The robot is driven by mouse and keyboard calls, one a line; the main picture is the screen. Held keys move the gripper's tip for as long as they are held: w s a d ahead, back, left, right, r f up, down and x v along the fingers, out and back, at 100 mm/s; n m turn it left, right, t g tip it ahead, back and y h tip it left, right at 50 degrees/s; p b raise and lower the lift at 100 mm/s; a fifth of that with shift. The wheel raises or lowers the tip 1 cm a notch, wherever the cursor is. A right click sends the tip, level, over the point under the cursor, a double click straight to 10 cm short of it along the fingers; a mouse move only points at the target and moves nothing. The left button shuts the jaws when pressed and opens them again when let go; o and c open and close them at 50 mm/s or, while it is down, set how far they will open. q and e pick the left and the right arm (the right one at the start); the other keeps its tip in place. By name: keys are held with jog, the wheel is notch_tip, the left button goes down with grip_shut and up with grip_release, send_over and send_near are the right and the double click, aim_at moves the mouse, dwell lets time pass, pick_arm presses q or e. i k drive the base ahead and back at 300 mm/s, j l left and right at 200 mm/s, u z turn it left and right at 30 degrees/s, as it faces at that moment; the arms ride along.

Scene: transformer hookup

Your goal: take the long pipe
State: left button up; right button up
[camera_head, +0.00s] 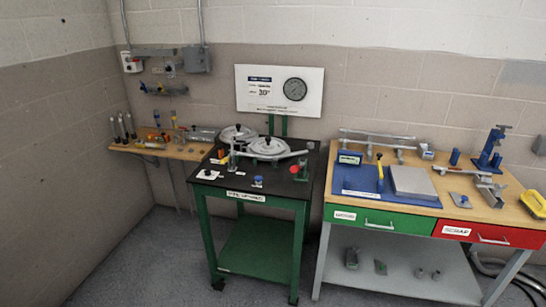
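A long grey pipe (378,135) lies across the back of the wooden workbench on the right, near the wall. Other grey tube-like parts lie close beneath it, and I cannot tell which are separate pieces. Another grey bar or pipe (280,155) lies across the black-topped green cart in the middle. Neither of my grippers shows in the head view.
The workbench (450,210) also holds a blue mat (355,178), a grey block (413,183), a blue press (490,150) and a yellow tool (533,204). A green cart (252,197) stands left of it. A wooden shelf (185,151) holds several tools. The floor in front is clear.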

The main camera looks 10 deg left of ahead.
aim_at(263, 157)
jog(key=i+j+u, duration=0.1)
jog(key=i+j, duration=0.45)
jog(key=i+j+u, duration=0.15)
jog(key=i+j, duration=0.45)
jog(key=i+j+u, duration=0.1)
jog(key=i+j, duration=0.5)
jog(key=i+j+u, duration=0.15)
jog(key=i+j, duration=0.3)
jog(key=i, duration=0.2)
